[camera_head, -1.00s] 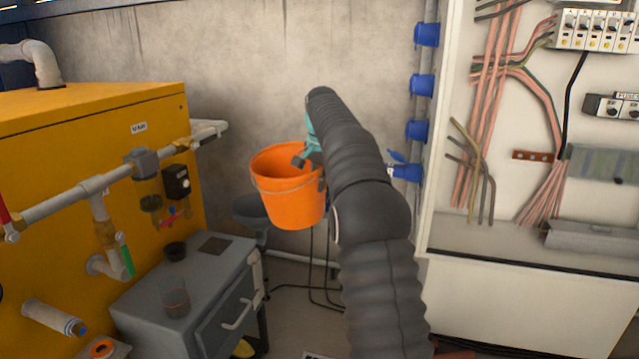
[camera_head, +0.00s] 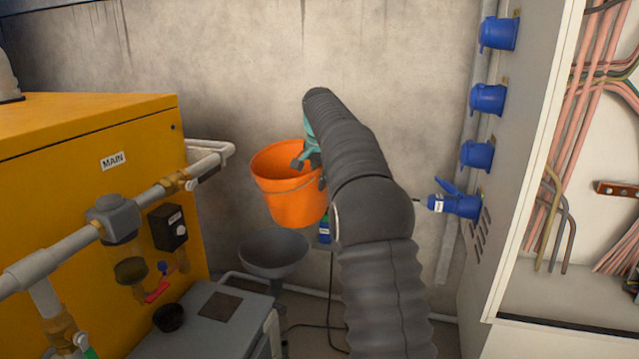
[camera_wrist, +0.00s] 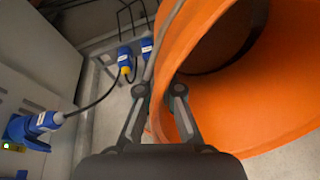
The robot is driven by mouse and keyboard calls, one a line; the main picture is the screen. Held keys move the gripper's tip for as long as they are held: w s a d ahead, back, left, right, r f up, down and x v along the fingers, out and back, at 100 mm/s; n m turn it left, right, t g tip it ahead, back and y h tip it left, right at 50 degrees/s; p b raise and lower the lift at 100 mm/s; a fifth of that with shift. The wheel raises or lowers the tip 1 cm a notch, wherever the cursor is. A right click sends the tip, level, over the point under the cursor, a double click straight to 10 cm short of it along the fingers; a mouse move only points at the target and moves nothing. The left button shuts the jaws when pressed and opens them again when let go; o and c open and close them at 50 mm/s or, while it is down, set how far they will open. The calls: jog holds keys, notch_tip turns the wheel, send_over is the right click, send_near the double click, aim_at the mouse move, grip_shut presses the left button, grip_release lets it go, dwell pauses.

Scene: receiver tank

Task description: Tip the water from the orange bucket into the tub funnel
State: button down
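The orange bucket (camera_head: 292,190) hangs in the air in the middle of the head view, close to upright. My gripper (camera_head: 310,152) is at its upper right side, partly hidden by my arm. In the wrist view my gripper's fingers (camera_wrist: 158,98) are shut on the wall of the orange bucket (camera_wrist: 262,118), one on each side. The inside of the bucket looks dark at the bottom; I cannot make out the water level. A dark grey funnel (camera_head: 273,252) stands low near the wall, below and slightly left of the bucket, apart from it.
A yellow tank unit (camera_head: 75,185) with grey pipes (camera_head: 110,225) stands at the left. A grey cabinet (camera_head: 205,325) is below it, left of the funnel. An open electrical cabinet (camera_head: 520,150) with blue sockets (camera_head: 488,98) is at the right. Cables lie on the floor.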

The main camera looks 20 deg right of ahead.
aim_at(319, 175)
jog(key=shift+a+r+t+h, duration=0.15)
jog(key=shift+r+t+h, duration=0.45)
jog(key=shift+r, duration=0.35)
notch_tip(319, 175, up, 2)
jog(key=shift+r+t+h, duration=0.2)
jog(key=shift+t+h, duration=0.8)
jog(key=shift+h, duration=0.1)
jog(key=shift+s, duration=0.1)
jog(key=shift+b, duration=0.6)
jog(key=shift+s+a+r+t+h+b, duration=0.1)
jog(key=shift+r+t+h+b, duration=0.6)
jog(key=shift+b, duration=1.2)
jog(key=shift+r+n+b, duration=0.25)
jog(key=shift+n+b, duration=0.05)
jog(key=shift+b, duration=0.15)
jog(key=shift+s+a+h+b, duration=0.1)
jog(key=shift+h+b, duration=0.4)
jog(key=shift+b, duration=0.4)
jog(key=shift+s+a+r+t+h+b, duration=0.15)
jog(key=shift+r+t+h+b, duration=0.25)
jog(key=shift+b, duration=0.75)
jog(key=shift+s+a+r+t+h+b, duration=0.1)
jog(key=shift+r+t+h+b, duration=0.3)
jog(key=shift+b, duration=0.7)
